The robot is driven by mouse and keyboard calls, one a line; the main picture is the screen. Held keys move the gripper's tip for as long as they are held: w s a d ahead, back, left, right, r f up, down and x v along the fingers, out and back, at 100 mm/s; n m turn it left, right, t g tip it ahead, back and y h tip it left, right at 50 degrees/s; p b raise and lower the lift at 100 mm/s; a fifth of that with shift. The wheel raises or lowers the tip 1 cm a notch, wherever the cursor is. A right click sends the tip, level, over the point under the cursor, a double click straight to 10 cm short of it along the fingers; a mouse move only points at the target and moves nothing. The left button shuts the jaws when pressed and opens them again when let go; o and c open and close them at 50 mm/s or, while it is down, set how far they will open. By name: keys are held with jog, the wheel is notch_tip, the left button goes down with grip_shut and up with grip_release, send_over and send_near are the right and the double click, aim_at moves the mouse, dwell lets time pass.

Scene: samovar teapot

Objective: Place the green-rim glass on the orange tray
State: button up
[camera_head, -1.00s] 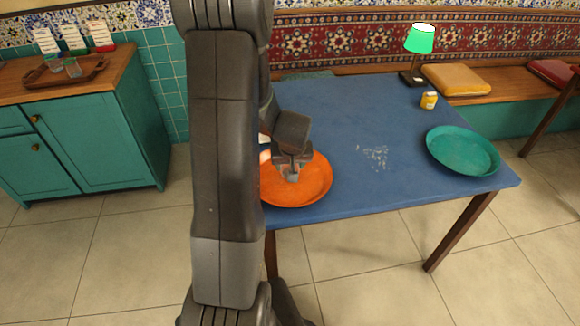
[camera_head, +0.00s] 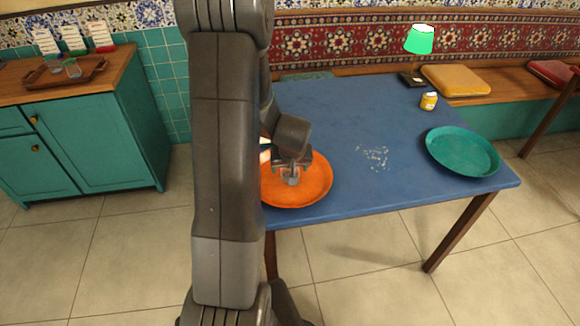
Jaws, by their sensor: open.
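The orange tray (camera_head: 318,190) lies on the near left corner of the blue table, partly hidden behind my arm. My gripper (camera_head: 291,179) is over the tray, pointing down, with its jaws open. A small pale, see-through shape shows at the fingertips, low over the tray. It may be the green-rim glass, but no green rim can be made out. Two small glasses (camera_head: 73,68) stand on a brown tray (camera_head: 40,80) on the teal cabinet at the left; their rim colours are too small to tell.
A teal plate (camera_head: 462,152) lies at the table's right end. A small yellow jar (camera_head: 429,101) stands near the back right, by a green-shaded lamp (camera_head: 420,39). The middle of the blue table (camera_head: 350,110) is mostly clear, with a white patterned patch.

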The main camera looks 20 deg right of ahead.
jog(key=v, duration=1.2)
